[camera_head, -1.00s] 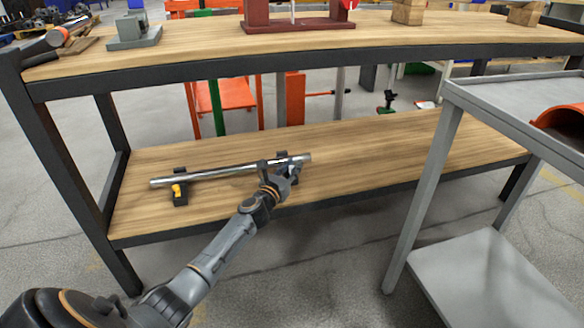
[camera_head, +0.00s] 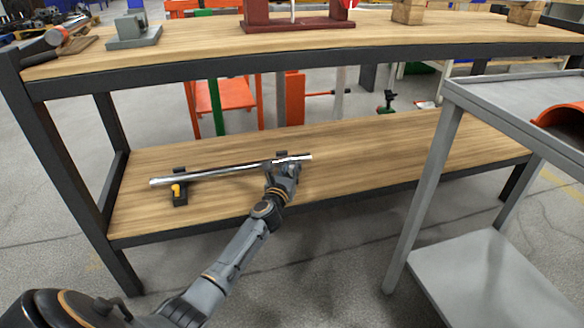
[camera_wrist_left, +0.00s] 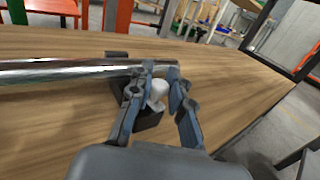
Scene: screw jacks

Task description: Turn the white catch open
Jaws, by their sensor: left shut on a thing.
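A shiny metal rod (camera_head: 222,170) lies across two dark holders on the wooden lower shelf. The white catch (camera_wrist_left: 158,90) is on the right holder (camera_wrist_left: 150,119), in front of the rod; in the head view my gripper hides it. My left gripper (camera_wrist_left: 161,82) has its two fingers around the white catch and is shut on it; it also shows in the head view (camera_head: 284,170). The left holder (camera_head: 180,198) has a yellow catch (camera_head: 177,190). My right gripper is not in view.
The upper shelf (camera_head: 200,53) spans above the rod, with a grey block (camera_head: 134,33) and a red stand (camera_head: 298,23) on it. A grey cart (camera_head: 470,95) stands at the right. The lower shelf right of the rod is clear.

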